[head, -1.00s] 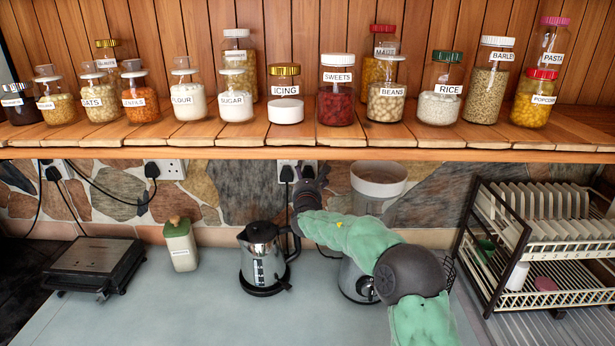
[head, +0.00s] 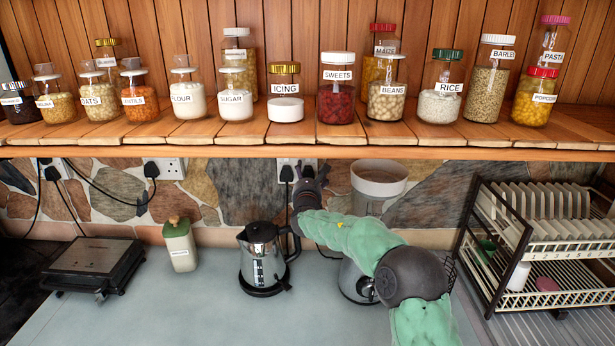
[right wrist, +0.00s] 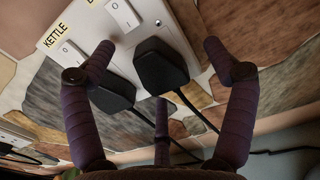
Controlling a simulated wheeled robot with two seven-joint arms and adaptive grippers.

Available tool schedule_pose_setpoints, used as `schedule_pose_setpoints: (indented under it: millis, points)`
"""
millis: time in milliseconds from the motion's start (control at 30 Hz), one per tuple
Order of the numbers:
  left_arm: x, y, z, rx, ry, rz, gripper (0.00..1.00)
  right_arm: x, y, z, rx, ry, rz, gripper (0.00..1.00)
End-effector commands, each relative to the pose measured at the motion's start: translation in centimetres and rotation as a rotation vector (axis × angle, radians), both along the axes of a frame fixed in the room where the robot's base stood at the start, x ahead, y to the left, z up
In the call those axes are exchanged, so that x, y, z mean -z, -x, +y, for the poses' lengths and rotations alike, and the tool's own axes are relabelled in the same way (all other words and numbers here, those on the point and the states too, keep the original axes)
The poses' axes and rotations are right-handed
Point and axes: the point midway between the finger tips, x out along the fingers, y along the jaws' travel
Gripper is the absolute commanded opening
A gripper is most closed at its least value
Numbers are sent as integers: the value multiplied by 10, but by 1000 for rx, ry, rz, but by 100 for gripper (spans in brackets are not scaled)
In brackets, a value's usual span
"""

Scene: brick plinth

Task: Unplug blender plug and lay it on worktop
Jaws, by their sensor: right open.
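The blender plug (right wrist: 162,68) is black and sits in the right half of the double wall socket, beside a second black plug (right wrist: 112,94) under the "KETTLE" label. The blender plug's label is cut off at the frame's top. My right gripper (right wrist: 158,48) is open, its purple fingers on either side of the blender plug, with no clear contact. The left finger overlaps the kettle plug's edge. In the head view my right gripper (head: 310,184) hides the blender plug. The blender (head: 356,284) stands on the grey worktop (head: 210,312), partly behind my arm. My left gripper is out of view.
A kettle (head: 262,258) stands just left of the blender. A green-lidded jar (head: 181,246) and a flat grill (head: 95,262) are further left, a dish rack (head: 488,262) right. A shelf (head: 230,140) of jars overhangs the socket. The front worktop is clear.

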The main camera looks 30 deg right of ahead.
Motion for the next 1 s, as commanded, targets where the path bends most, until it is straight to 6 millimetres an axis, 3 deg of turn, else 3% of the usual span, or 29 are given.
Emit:
schedule_pose_setpoints:
  millis: [533, 833, 1000]
  points:
    - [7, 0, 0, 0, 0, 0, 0, 0, 0, 0, 0, -1, -1, 85]
    - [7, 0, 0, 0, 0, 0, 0, 0, 0, 0, 0, 0, -1, 1]
    - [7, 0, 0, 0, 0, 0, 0, -1, 0, 0, 1, 0, -2, 0]
